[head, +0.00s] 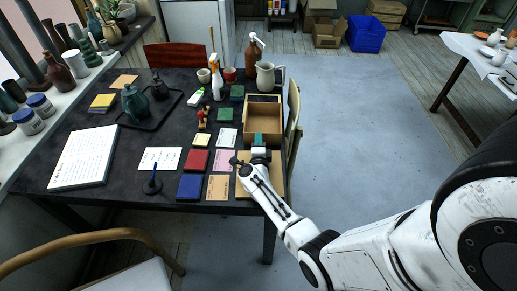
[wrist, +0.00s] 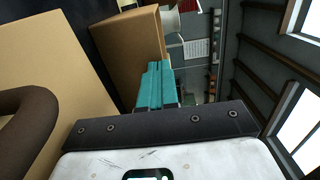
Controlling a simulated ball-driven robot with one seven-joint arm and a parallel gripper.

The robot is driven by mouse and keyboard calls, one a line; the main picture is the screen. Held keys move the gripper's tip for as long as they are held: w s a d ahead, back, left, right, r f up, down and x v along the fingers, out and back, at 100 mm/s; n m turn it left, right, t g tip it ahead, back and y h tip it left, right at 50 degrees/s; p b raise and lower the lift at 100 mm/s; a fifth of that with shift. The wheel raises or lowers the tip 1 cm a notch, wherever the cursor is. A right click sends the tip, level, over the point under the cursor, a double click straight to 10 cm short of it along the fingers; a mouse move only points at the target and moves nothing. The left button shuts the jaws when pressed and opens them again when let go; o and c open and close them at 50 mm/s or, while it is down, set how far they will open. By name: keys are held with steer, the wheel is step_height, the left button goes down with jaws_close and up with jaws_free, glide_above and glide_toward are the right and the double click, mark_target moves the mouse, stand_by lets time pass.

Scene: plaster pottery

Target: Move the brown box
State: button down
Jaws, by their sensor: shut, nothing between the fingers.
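The brown box (head: 263,107) is an open-topped box on the dark table, near its right edge. Its inside looks empty from the head view. My gripper (head: 259,142), with teal fingers, is at the box's near side. In the wrist view the teal fingers (wrist: 155,84) are closed together with nothing held. The brown box (wrist: 128,42) shows there just beyond and to the left of the fingertips. I cannot tell whether the fingers touch it. My wrist hides part of the table on the near side of the box.
A cream pitcher (head: 265,77) and an amber spray bottle (head: 252,55) stand behind the box. Colored cards and tiles, including a red tile (head: 196,160), lie to its left. A pale chair back (head: 293,115) is close on the right. The floor (head: 360,120) beyond is clear.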

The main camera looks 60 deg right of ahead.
steer(key=b, duration=0.8)
glide_above(258, 125)
steer(key=shift+s+a+f, duration=0.15)
steer(key=shift+a+f, duration=0.1)
steer(key=shift+w+d+r, duration=0.15)
steer(key=shift+w+d, duration=0.05)
steer(key=shift+d, duration=0.15)
steer(key=shift+a, duration=0.1)
